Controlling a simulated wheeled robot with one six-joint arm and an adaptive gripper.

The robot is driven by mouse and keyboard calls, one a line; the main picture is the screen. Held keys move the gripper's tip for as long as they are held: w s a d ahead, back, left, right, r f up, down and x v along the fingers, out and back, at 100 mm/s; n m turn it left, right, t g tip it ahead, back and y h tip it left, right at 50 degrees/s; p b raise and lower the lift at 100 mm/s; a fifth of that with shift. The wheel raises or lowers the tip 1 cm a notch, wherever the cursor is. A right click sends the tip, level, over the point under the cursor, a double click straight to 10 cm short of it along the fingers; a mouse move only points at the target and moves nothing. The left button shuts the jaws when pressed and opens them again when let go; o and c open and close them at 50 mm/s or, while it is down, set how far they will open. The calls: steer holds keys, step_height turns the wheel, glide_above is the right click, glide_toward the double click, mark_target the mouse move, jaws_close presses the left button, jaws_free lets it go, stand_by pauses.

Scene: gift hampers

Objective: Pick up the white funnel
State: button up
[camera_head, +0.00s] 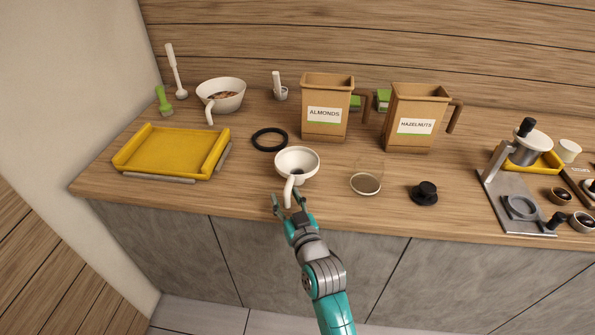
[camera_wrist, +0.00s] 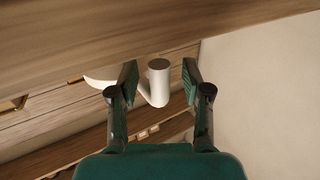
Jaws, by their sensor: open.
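The white funnel (camera_head: 298,163) sits near the counter's front edge, left of a clear glass jar. Its handle (camera_head: 289,188) points toward the front edge and my arm. My gripper (camera_head: 288,203) is open at the front edge, with one finger on each side of the handle's end. In the wrist view the rounded handle end (camera_wrist: 158,82) shows between the two spread fingers (camera_wrist: 160,76), with a gap on either side. Part of the white bowl rim (camera_wrist: 100,79) shows to the left there. The fingers do not appear to touch the handle.
A glass jar (camera_head: 366,180) and a black knobbed lid (camera_head: 425,193) stand to the right. A black ring (camera_head: 269,139) lies behind left, with a yellow tray (camera_head: 171,153) farther left. The almonds (camera_head: 325,105) and hazelnuts (camera_head: 415,117) pitchers stand behind.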

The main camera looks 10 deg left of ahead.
jaws_close()
